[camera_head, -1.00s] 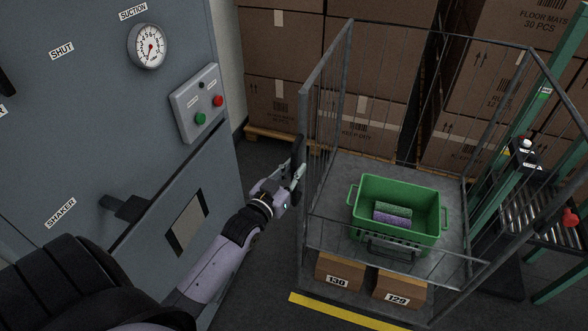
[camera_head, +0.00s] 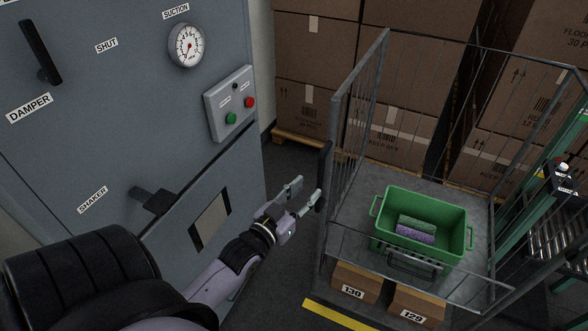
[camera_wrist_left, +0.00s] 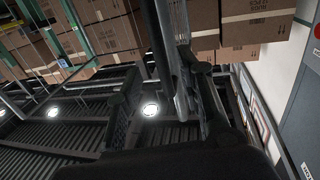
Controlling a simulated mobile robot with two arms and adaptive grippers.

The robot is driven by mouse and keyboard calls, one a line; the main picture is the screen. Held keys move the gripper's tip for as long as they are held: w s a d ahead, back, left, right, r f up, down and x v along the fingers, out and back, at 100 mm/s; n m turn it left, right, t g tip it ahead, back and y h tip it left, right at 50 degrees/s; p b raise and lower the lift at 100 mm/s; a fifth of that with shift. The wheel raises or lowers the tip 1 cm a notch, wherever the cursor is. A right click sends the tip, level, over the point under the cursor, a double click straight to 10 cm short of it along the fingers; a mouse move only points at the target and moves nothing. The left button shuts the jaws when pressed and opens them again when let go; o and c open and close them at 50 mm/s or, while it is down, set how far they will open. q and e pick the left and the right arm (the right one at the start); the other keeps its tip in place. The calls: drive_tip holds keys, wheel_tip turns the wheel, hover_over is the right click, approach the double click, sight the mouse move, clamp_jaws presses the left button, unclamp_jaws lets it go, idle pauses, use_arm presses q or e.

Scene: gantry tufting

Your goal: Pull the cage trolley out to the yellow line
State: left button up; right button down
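The grey wire cage trolley (camera_head: 388,40) stands upright at right in the head view, its front edge close behind the yellow line (camera_head: 335,314). A dark upright handle (camera_head: 323,170) is on its left front post. My left gripper (camera_head: 306,193) is just left of and below this handle, its two fingers spread with nothing visibly gripped. One fingertip looks close to the handle; I cannot tell if it touches. In the left wrist view the fingers (camera_wrist_left: 165,100) are also apart, with a grey post (camera_wrist_left: 165,50) seen between them. My right gripper is out of view.
The trolley carries a green crate (camera_head: 440,200) with rolls inside, above boxes 130 (camera_head: 354,292) and 129 (camera_head: 414,317). A grey machine cabinet (camera_head: 110,130) stands close on the left. Stacked cartons (camera_head: 310,60) are behind, a roller conveyor (camera_head: 553,240) at right.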

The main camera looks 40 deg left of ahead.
use_arm(q)
drive_tip(key=s, duration=0.4)
drive_tip(key=shift+s+d, duration=0.15)
drive_tip(key=shift+s, duration=0.25)
drive_tip(key=s+d+f+g, duration=0.1)
drive_tip(key=s+f+g, duration=0.15)
drive_tip(key=f, duration=0.85)
drive_tip(key=s+d+f+g+b, duration=0.1)
drive_tip(key=s+f+g, duration=0.15)
drive_tip(key=f, duration=0.75)
drive_tip(key=s+d+f+g, duration=0.1)
drive_tip(key=s+f+g, duration=0.15)
drive_tip(key=f, duration=0.85)
drive_tip(key=s+d+f+m+g, duration=0.1)
drive_tip(key=s+d+f+g, duration=0.2)
drive_tip(key=s+f, duration=0.8)
drive_tip(key=s+d+f+m+g+b, duration=0.1)
drive_tip(key=s+d+f+g, duration=0.2)
drive_tip(key=s+f, duration=0.9)
drive_tip(key=s+g, duration=0.3)
drive_tip(key=s, duration=0.1)
drive_tip(key=shift+s+m+h, duration=0.3)
drive_tip(key=shift+s+m, duration=0.05)
drive_tip(key=shift+m, duration=0.05)
drive_tip(key=shift+g, duration=0.25)
